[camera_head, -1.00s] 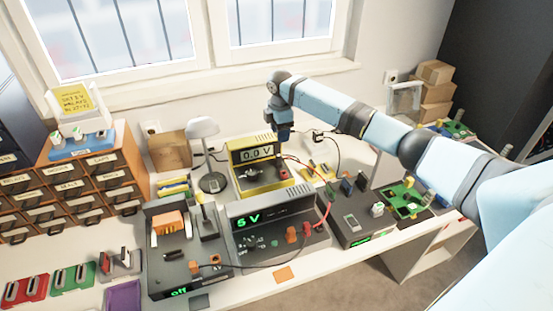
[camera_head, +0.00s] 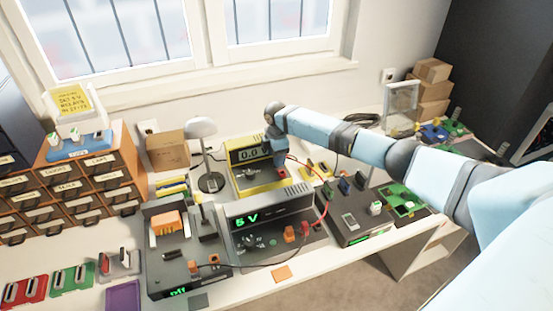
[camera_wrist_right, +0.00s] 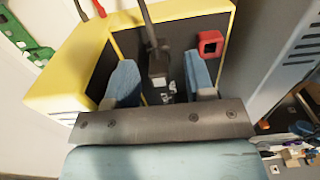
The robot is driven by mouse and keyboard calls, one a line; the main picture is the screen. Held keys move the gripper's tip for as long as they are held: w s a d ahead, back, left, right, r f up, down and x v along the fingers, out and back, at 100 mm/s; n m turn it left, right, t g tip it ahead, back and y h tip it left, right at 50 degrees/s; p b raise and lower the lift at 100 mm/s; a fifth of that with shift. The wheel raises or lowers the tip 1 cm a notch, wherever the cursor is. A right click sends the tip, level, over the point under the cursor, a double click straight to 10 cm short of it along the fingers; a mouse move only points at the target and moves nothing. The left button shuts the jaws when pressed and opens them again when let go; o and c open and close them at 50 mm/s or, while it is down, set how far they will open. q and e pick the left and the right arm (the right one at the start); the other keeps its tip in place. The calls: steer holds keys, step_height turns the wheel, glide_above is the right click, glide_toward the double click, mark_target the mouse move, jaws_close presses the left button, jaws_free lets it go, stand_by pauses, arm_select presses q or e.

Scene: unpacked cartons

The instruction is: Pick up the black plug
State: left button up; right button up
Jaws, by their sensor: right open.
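The black plug (camera_wrist_right: 157,62), with a dark cable rising from it, is at the front of the yellow meter (camera_wrist_right: 75,70) in the right wrist view. My right gripper (camera_wrist_right: 160,80) is open, with one blue finger on each side of the plug and apparent gaps between. In the head view the right gripper (camera_head: 278,158) is at the right part of the yellow meter (camera_head: 246,190), whose display is partly covered. The plug cannot be made out clearly there. My left gripper is not in view.
A red plug (camera_wrist_right: 210,43) sits on the meter just right of my fingers. In the head view, a grey 5 V supply (camera_head: 270,210) stands in front of the meter, a lamp (camera_head: 203,130) to its left, and red leads run to its right.

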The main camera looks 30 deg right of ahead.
jaws_close()
step_height(320, 180, up, 20)
steer(key=shift+b, duration=0.3)
stand_by(0.5)
